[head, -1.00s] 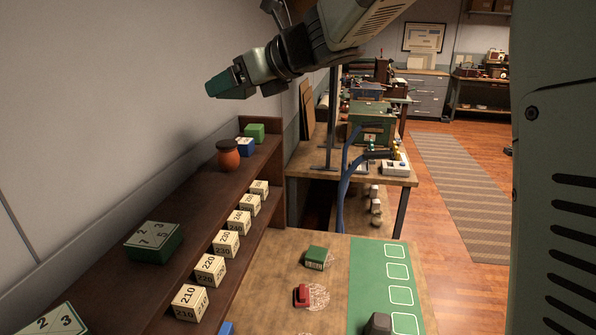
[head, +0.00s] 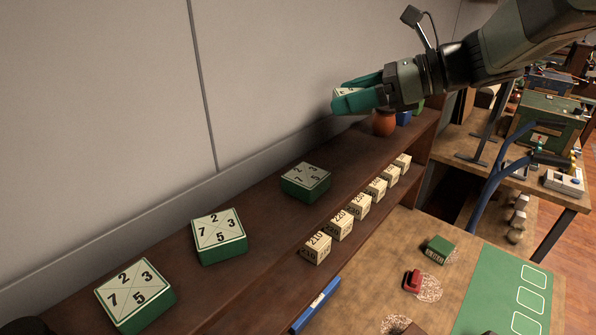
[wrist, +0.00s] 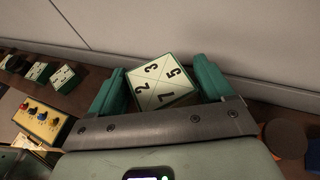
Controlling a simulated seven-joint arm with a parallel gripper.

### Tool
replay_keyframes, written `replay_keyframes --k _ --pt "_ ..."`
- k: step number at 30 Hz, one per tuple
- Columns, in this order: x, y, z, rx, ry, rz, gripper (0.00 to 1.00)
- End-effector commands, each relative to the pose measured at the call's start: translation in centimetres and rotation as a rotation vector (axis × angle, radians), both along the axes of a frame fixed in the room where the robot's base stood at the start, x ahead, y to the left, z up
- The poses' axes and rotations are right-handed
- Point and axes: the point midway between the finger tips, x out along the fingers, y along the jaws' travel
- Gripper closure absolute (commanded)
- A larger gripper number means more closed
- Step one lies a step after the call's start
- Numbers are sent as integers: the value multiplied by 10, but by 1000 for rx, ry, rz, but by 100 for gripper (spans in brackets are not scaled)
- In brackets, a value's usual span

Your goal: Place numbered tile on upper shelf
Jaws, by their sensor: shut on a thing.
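My gripper (head: 362,94) is shut on a numbered tile (wrist: 160,84), a green block with a cream top marked 2, 3, 5 and 7. In the head view only a small part of this tile (head: 346,91) shows between the green fingers. The gripper holds it above the upper shelf (head: 265,205), toward its far end. Three similar tiles stand on that shelf: one at the near end (head: 136,296), one in the middle (head: 219,237) and one farther along (head: 306,182).
An orange-brown pot (head: 384,123) and a blue block (head: 403,118) stand at the shelf's far end, close below my gripper. Several cream number blocks (head: 340,226) line the lower step. The wall (head: 270,80) runs behind. Bare shelf lies between the farthest tile and the pot.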

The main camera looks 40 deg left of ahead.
Motion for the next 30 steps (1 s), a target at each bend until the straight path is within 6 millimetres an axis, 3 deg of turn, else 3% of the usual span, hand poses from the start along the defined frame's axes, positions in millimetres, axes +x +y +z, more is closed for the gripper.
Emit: replay_keyframes --k 7,21,30 --pt "0 0 -44 -4 6 -1 55" --pt "0 0 -95 -2 4 -2 55" --pt "0 0 -98 0 0 -1 55"
